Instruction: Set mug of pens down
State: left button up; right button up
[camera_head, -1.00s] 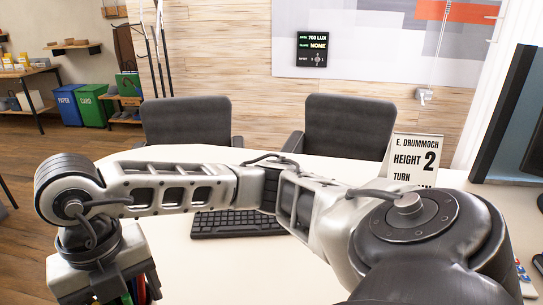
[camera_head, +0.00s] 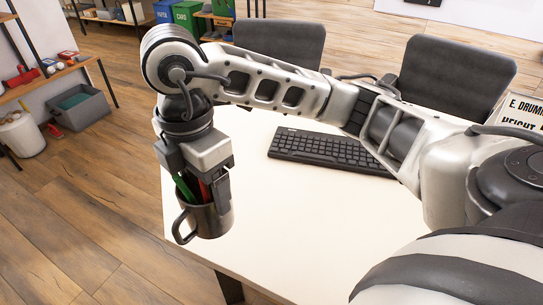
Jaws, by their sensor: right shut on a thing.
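The mug of pens (camera_head: 209,221) is a dark grey metallic mug with its handle on the left. Green and red pens stick up out of it between the fingers. My right arm reaches across from the right, and my right gripper (camera_head: 205,188) points down, shut at the mug of pens. The mug looks upright and shows against the near left corner of the white desk (camera_head: 290,215). I cannot tell whether its base touches the desktop. My left gripper is not in view.
A sign (camera_head: 520,112) stands at the right. Two dark chairs (camera_head: 280,45) are beyond the desk. The desktop right of the mug is bare. A grey bin (camera_head: 78,108) stands on the floor at left.

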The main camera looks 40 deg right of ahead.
jog(key=w+d+f+b, duration=0.1)
jog(key=w+d+f, duration=0.4)
jog(key=d+f, duration=0.6)
jog(key=shift+w+d+f, duration=0.15)
jog(key=shift+d+f, duration=0.25)
jog(key=shift+f, duration=0.35)
jog(key=shift+f, duration=0.1)
jog(key=o, duration=0.9)
jog(key=shift+f, duration=0.15)
jog(key=shift+c, duration=0.2)
jog(key=o, duration=0.4)
notch_tip(320, 180, up, 12)
jog(key=shift+r, duration=0.25)
